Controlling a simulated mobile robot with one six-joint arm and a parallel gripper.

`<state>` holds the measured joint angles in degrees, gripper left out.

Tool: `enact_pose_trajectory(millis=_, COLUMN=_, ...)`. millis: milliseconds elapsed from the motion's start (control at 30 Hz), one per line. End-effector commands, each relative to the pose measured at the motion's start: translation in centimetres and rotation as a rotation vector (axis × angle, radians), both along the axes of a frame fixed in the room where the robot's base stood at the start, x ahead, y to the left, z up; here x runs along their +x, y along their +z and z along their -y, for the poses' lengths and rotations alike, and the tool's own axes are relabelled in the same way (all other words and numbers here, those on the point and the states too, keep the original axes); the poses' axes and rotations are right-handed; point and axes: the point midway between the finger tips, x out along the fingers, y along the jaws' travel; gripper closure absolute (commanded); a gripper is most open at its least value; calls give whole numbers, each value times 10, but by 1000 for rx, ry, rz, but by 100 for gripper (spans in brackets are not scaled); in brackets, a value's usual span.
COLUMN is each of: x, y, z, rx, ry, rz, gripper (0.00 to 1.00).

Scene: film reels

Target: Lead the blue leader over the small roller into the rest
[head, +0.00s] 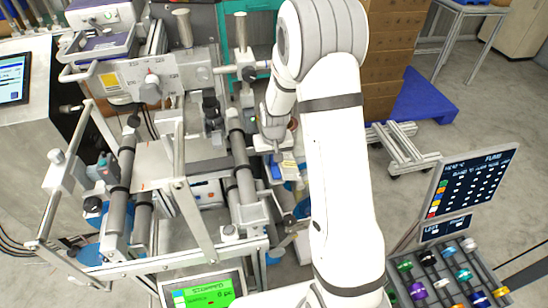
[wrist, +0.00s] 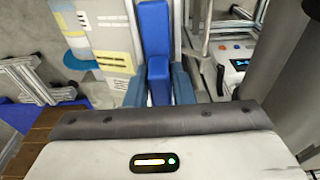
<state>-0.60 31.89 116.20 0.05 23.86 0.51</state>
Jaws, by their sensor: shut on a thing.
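In the wrist view the blue leader (wrist: 153,28) stands upright in the middle of the picture. The blue finger pads of my gripper (wrist: 157,88) sit on either side of its lower end, and the gripper is shut on it. In the head view my gripper (head: 277,148) is just right of the machine's right-hand grey roller (head: 240,165), with a small patch of blue below it. Another grey roller (head: 120,185) lies at the left of the machine. I cannot tell which roller is the small one, and I cannot make out the rest.
The machine's metal frame (head: 192,212) is close on the left of my arm. A green screen (head: 204,293) reads stopped. Brown boxes (head: 390,50) and a metal frame piece (head: 402,150) stand behind. A tray of coloured spools (head: 450,275) and a dark display (head: 472,185) are at right.

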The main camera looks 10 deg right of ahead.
Motion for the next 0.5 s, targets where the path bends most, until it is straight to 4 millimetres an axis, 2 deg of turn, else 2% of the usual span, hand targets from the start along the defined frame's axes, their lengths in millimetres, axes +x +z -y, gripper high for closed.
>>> enact_pose_trajectory(millis=500, x=-3, y=-8, z=-1, rx=0, ry=1, rz=-8, gripper=100)
